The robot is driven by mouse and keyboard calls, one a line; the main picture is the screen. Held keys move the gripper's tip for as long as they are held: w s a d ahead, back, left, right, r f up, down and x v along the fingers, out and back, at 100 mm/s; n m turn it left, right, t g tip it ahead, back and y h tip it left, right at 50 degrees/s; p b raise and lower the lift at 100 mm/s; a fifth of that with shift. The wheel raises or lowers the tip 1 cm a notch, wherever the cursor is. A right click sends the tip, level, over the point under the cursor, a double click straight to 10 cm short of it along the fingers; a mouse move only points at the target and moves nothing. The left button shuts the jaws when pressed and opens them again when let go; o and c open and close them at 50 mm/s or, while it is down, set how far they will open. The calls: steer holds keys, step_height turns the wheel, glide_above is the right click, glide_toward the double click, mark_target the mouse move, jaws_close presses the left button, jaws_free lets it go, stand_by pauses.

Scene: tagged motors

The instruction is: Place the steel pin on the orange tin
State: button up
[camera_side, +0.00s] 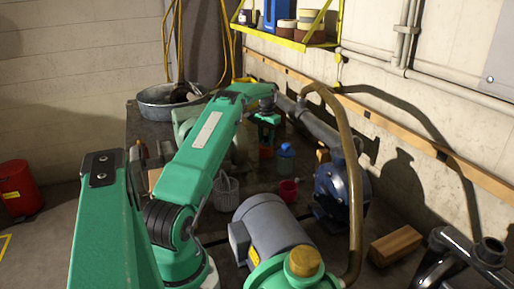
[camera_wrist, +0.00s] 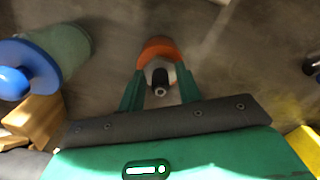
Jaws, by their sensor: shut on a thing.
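My gripper (camera_side: 267,135) is at the far part of the bench in the side view, pointing down above the orange tin (camera_side: 266,153). In the wrist view my gripper's green fingers (camera_wrist: 160,90) are closed around the steel pin (camera_wrist: 160,82), seen nearly end-on with a dark tip. The orange tin (camera_wrist: 156,47) shows just behind the pin, partly covered by it. The pin overlaps the tin in that view; whether they touch, I cannot tell. The pin is too small to make out in the side view.
A blue-capped bottle (camera_side: 286,160) stands close beside the tin; it also shows in the wrist view (camera_wrist: 60,55). A wooden block (camera_wrist: 38,120) lies near it. A pink cup (camera_side: 288,190), wire basket (camera_side: 227,193) and grey motor (camera_side: 265,235) stand nearer.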

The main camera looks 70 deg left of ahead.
mark_target(266, 135)
steer(key=shift+f, duration=0.1)
steer(key=o, duration=1.1)
step_height(266, 135, up, 12)
steer(key=shift+r, duration=0.1)
stand_by(0.7)
